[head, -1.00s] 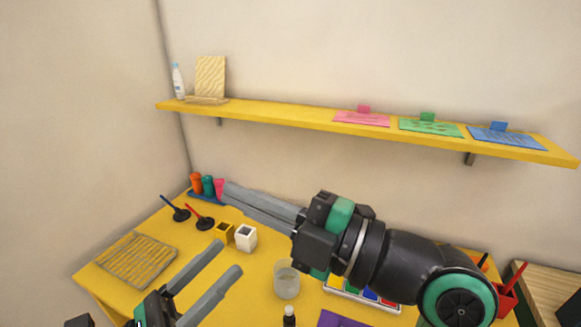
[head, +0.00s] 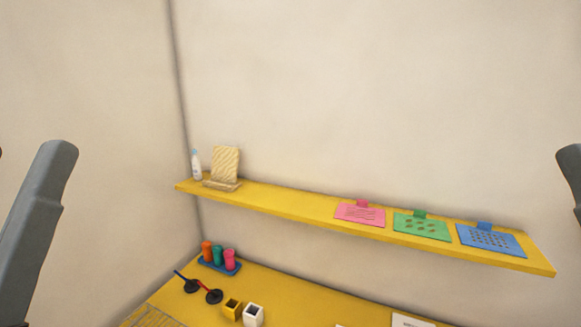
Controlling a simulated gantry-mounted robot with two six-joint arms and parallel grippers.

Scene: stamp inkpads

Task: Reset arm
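In the head view a large grey finger of my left gripper (head: 42,215) stands close to the camera at the left edge, pointing up. A sliver of something dark shows at the frame edge beside it; I cannot tell what it is. A grey finger of my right gripper (head: 571,180) shows at the right edge, cut off by the frame. Both are raised in front of the wall, away from the table items. Nothing held shows at either finger. The rest of both grippers is out of view, so their opening is hidden.
A yellow shelf (head: 290,205) carries a bottle (head: 196,165), a wooden stand (head: 225,165) and pink (head: 359,214), green (head: 421,227) and blue (head: 491,241) cards. On the yellow table (head: 300,300) are coloured bottles (head: 217,256), dark stamps (head: 191,286), a yellow cup (head: 232,309) and a white cup (head: 253,315).

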